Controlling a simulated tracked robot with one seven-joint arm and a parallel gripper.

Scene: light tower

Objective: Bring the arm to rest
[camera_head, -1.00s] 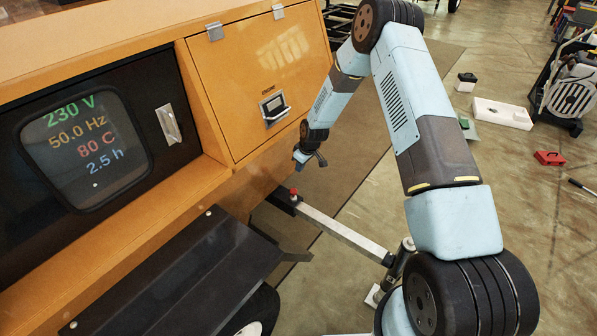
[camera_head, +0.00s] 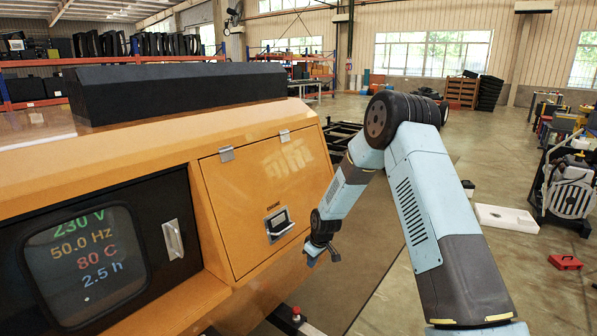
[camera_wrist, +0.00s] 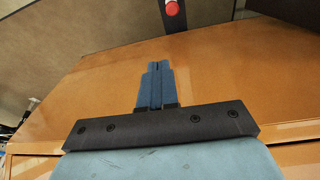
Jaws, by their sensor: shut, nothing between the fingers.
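My arm (camera_head: 409,195) is raised and bent in the head view, its elbow up and its forearm slanting down to the left. My gripper (camera_head: 311,261) hangs at the forearm's end, in front of the lower right corner of the orange cabinet's panel. In the wrist view my gripper (camera_wrist: 157,66) shows its blue fingers together with nothing between them. Orange surface of the cabinet (camera_wrist: 230,75) lies behind the fingers there. The fingers look apart from it, but the exact gap cannot be told.
The orange cabinet (camera_head: 215,278) fills the left, with a closed engine door (camera_head: 262,190) and a display (camera_head: 85,265). A red knob (camera_head: 296,312) stands low on a bar; a red knob also shows in the wrist view (camera_wrist: 171,8).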

